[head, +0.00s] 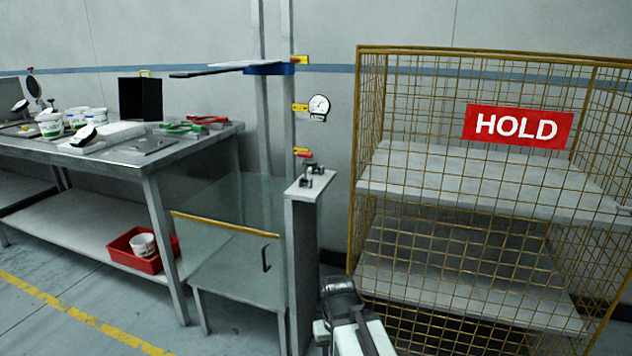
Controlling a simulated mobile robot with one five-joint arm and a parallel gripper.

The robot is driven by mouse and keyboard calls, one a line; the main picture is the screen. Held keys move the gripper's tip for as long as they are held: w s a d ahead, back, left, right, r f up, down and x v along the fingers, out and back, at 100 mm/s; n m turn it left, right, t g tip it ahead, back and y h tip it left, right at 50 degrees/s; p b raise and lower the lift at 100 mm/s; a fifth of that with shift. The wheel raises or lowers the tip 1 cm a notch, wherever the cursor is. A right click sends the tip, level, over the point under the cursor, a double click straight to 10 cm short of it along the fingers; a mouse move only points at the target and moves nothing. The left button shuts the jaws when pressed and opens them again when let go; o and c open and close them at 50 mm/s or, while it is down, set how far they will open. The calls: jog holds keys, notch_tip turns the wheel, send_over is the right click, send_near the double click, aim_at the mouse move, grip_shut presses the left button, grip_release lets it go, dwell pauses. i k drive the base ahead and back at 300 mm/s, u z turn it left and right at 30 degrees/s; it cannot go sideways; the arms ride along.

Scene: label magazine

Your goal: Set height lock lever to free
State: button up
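A small red handle (305,155) shows at the lowest yellow tag on the upright metal column, just left of the cage. It may be the height lock lever, but it is too small to read its setting. A dark metal fitting (318,171) sits on top of a grey post in front of the column, just below the red handle. The dark rounded end of my arm, which I take as my gripper (340,290), is low at bottom centre, well below the handle and apart from it. Its fingers cannot be made out.
A brass wire cage (358,180) with a red HOLD sign (517,126) stands at right. A steel bench (130,172) with tubs is at left. A clear panelled guard (225,255) stands before the column. A round gauge (319,103) is beside the column. Floor at lower left is open.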

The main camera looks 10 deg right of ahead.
aim_at(314, 164)
jog(key=z, duration=0.1)
jog(key=k, duration=0.4)
jog(key=u, duration=0.8)
jog(key=i, duration=1.5)
jog(key=u, duration=0.7)
jog(key=i, duration=0.85)
jog(key=z, duration=0.2)
